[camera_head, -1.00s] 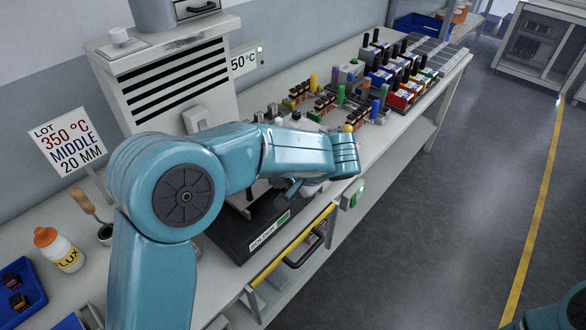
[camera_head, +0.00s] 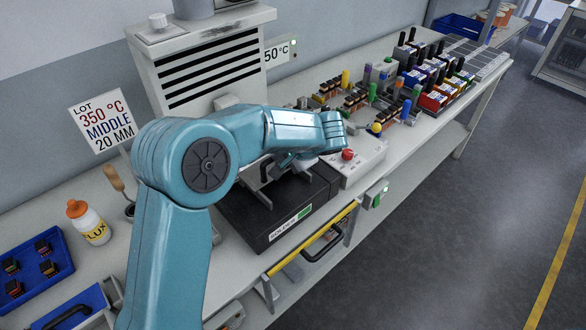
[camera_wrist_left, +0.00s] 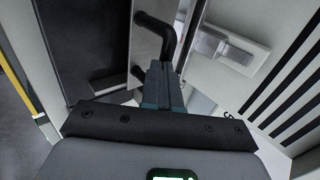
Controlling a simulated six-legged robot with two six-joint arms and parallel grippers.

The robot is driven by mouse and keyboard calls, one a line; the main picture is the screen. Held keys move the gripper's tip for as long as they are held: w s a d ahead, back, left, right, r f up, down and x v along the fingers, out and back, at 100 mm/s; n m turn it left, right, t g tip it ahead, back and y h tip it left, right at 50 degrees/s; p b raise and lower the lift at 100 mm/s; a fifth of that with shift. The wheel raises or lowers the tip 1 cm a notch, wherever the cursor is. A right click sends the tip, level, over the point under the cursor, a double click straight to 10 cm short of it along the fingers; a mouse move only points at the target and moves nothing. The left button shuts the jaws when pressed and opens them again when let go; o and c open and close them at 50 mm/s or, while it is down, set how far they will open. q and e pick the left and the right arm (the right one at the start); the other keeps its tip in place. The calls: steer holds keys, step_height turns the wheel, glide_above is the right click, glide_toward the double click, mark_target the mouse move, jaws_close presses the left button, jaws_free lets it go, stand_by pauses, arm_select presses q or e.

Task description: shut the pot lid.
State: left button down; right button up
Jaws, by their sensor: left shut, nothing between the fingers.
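The pot is a low black box (camera_head: 262,238) on the bench in the head view, with a white and green label on its front. My arm covers much of its top, so I cannot tell how far the lid is open. In the left wrist view a black bent handle (camera_wrist_left: 170,35) stands on a grey plate beside a dark panel. My left gripper (camera_head: 288,165) is over the back of the box. Its fingers (camera_wrist_left: 160,75) are shut and empty, close below the handle's end; I cannot tell if they touch. My right gripper is out of view.
A vented white cabinet (camera_head: 195,70) stands behind the pot. A control box with a red button (camera_head: 347,154) sits to its right. A yellow rail (camera_head: 312,240) runs along the bench front. A flux bottle (camera_head: 88,222) and blue tray (camera_head: 35,270) are at left.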

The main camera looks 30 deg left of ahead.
arm_select(q)
steer(key=a, duration=0.1)
steer(key=w+a, duration=0.1)
steer(key=a, duration=0.3)
steer(key=shift+w+f, duration=0.2)
steer(key=shift+w, duration=0.15)
steer(key=shift+r, duration=0.1)
steer(key=shift+a, duration=0.15)
